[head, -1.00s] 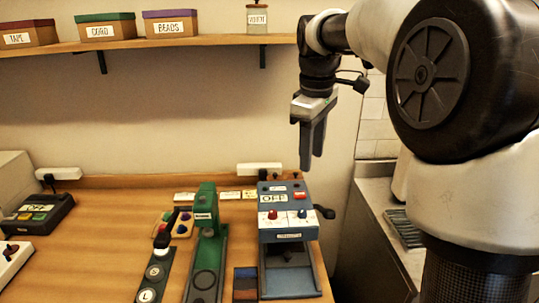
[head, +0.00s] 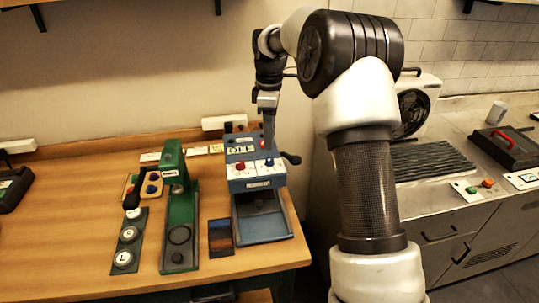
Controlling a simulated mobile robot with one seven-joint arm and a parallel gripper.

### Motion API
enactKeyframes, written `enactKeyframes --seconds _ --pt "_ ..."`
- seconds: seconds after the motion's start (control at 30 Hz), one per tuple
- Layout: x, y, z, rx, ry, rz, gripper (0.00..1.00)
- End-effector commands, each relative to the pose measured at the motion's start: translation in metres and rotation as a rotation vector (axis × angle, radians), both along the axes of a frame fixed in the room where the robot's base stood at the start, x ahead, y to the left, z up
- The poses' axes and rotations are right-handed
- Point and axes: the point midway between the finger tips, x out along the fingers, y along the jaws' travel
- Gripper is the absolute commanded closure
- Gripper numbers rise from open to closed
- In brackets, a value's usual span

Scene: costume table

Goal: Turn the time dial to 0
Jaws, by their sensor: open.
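The blue press (head: 247,184) stands at the right end of the wooden table. Its sloped front carries a red knob (head: 240,166) and a blue knob (head: 269,162). The lettering by the knobs is too small to read, so I cannot tell which is the time dial or where it points. A display (head: 239,150) above them reads OFF. My gripper (head: 268,140) points down over the right part of the press, just above and behind the blue knob in the picture. It is open and empty, seen nearly edge-on. I cannot tell whether it touches the press.
A dark lever (head: 291,158) sticks out at the press's right side. A green press (head: 172,160) and a strip with round badges (head: 129,235) stand to the left. A dark blue and brown swatch tray (head: 220,238) lies between the presses. A metal counter (head: 455,210) is at the right.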

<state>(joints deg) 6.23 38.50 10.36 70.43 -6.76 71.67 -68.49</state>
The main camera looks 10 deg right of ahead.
Motion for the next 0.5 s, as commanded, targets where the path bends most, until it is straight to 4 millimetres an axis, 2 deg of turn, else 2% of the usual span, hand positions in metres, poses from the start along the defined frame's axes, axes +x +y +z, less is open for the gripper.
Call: enactKeyframes --seconds 0.03,0.2,0.3,0.5 --pt "-0.001 0.000 -0.012 -0.001 0.004 0.000 0.59" --pt "-0.001 0.000 -0.044 0.000 0.002 -0.001 0.59" --pt "-0.001 0.000 -0.059 0.000 0.002 -0.001 0.59" --pt "0.000 0.000 -0.073 0.000 0.000 -0.001 0.59"
